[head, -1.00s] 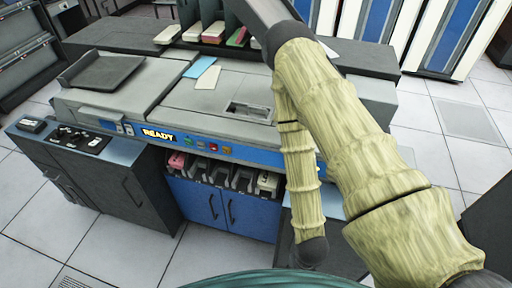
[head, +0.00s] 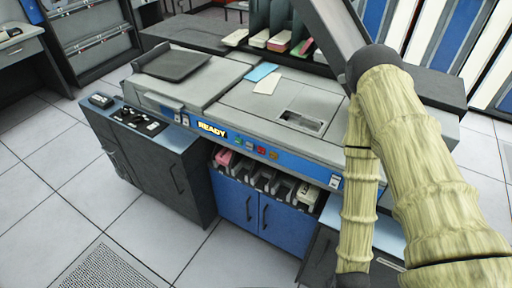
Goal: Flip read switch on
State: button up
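The card machine (head: 232,100) stands in the middle of the head view, with a lit READY sign (head: 212,129) on its blue front strip. Small white switch plates (head: 181,118) sit left of the sign, and another pale switch plate (head: 335,182) is at the strip's right end near my arm. The labels are too small to read, so I cannot tell which is the read switch. Coloured buttons (head: 262,149) lie right of the sign. My arm crosses the right side of the view; my gripper is not visible.
A dark side cabinet with a control panel (head: 137,119) adjoins the machine at left. Slots below the strip hold pink and white cards (head: 226,160) above blue doors (head: 250,205). Loose blue and white cards (head: 265,85) lie on top. Tiled floor (head: 50,190) is clear at left.

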aim_at(335, 181)
jog(key=z, duration=1.9)
jog(key=k, duration=0.65)
jog(key=u, duration=1.45)
